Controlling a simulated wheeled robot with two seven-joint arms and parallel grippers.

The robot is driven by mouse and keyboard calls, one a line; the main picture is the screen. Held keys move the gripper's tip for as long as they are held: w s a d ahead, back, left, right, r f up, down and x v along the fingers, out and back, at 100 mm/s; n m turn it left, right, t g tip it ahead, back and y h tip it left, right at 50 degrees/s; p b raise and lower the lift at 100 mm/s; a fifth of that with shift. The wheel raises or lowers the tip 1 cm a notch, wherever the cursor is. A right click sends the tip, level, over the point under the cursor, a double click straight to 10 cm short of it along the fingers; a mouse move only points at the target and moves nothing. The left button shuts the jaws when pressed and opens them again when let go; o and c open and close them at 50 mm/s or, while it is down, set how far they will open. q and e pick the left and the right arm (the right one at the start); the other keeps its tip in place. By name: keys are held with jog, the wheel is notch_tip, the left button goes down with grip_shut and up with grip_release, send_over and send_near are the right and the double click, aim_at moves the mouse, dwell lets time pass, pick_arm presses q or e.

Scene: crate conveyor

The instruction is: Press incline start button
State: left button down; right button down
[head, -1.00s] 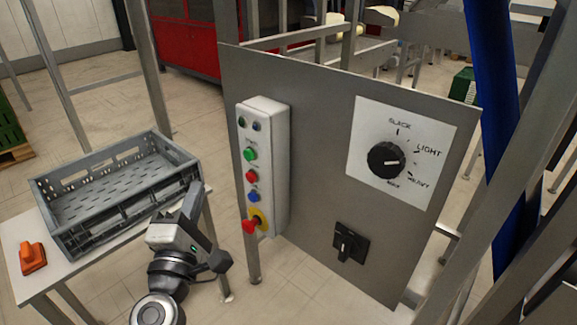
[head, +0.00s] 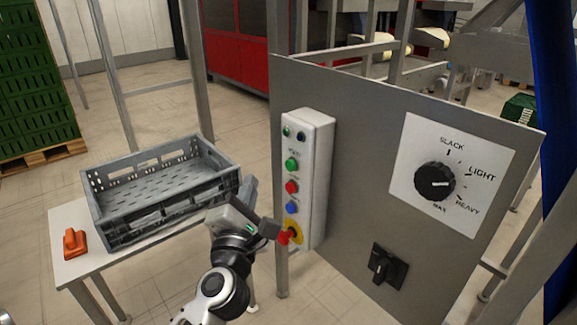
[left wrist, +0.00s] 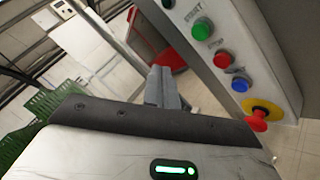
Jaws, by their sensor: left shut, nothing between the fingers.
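A white control box (head: 320,178) is fixed to the left part of a grey panel. It carries a green button (head: 292,164), a red button (head: 292,187), a blue button (head: 291,207) and a red emergency stop (head: 287,236) on a yellow base. In the left wrist view the green button (left wrist: 203,28) has a label above it that appears to read START. My left gripper (head: 249,188) is shut and empty, left of the box and apart from the buttons. Its fingertips (left wrist: 163,76) point past the box's left side in the left wrist view. My right gripper is not in view.
A grey crate (head: 165,225) and an orange object (head: 75,242) rest on a white table (head: 65,222) at left. The grey panel (head: 345,215) also bears a tension dial (head: 435,183) and a black switch (head: 387,265). Green crates (head: 35,90) are stacked at far left.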

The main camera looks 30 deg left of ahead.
aim_at(290, 165)
pick_arm(q)
jog(key=shift+w+d, duration=0.4)
jog(key=shift+w, duration=0.5)
jog(key=shift+w+d, duration=0.35)
jog(key=shift+w, duration=0.6)
jog(key=shift+w+d, duration=0.4)
jog(key=shift+w, duration=0.5)
jog(key=shift+w, duration=0.1)
jog(key=shift+w+d, duration=0.2)
jog(key=shift+w, duration=0.1)
jog(key=shift+w+d, duration=0.15)
jog(key=shift+w, duration=0.25)
dwell(0.4)
dwell(0.4)
jog(key=shift+s+a+p, duration=0.3)
jog(key=shift+s+p, duration=0.15)
jog(key=shift+s, duration=0.35)
